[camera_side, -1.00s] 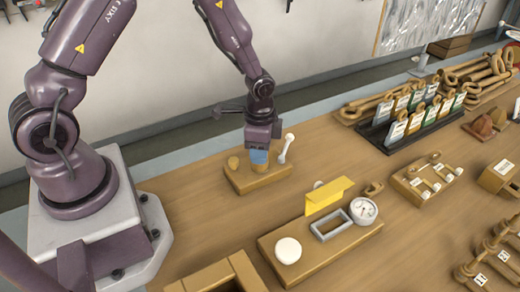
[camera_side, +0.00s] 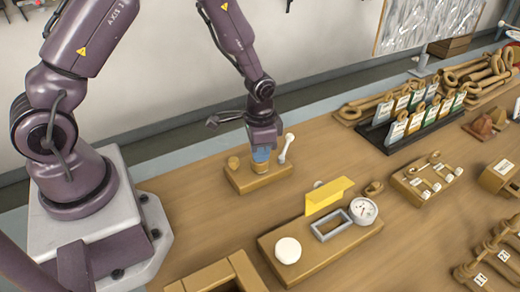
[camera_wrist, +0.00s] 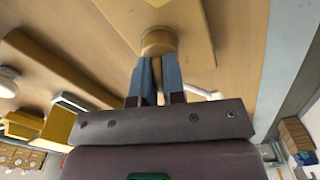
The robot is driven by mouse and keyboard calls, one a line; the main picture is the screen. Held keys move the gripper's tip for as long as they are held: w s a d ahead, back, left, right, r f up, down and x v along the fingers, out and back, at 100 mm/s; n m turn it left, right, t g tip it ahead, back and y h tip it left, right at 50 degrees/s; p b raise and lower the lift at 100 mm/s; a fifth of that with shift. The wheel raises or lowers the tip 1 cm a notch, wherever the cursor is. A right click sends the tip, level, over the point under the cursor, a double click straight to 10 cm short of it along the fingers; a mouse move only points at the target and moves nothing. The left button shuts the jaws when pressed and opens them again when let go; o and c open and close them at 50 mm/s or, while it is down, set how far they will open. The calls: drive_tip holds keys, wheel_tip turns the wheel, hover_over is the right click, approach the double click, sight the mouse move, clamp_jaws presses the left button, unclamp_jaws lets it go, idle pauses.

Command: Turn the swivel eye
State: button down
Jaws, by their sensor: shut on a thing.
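A wooden base block (camera_side: 262,183) lies on the bench below my gripper. On it stand a short round wooden stub (camera_side: 233,163) at the left, a round wooden piece in the middle, and a white-tipped lever (camera_side: 286,148) at the right. My gripper (camera_side: 261,155) points down with its blue fingers shut on the middle piece, which seems to be the swivel eye. In the wrist view the fingers (camera_wrist: 158,80) reach the round wooden piece (camera_wrist: 158,42). The fingers hide part of it, and I cannot make out an eye opening.
A wooden board (camera_side: 300,255) with a white knob, grey frame, yellow plate and dial (camera_side: 364,210) lies in front to the right. A black rack (camera_side: 408,130) of labelled cards stands at the back right.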

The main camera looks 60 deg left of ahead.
drive_tip(key=shift+n, duration=0.3)
drive_tip(key=c, duration=1.2)
unclamp_jaws()
drive_tip(key=shift+r, duration=0.1)
wheel_tip(320, 180, up, 13)
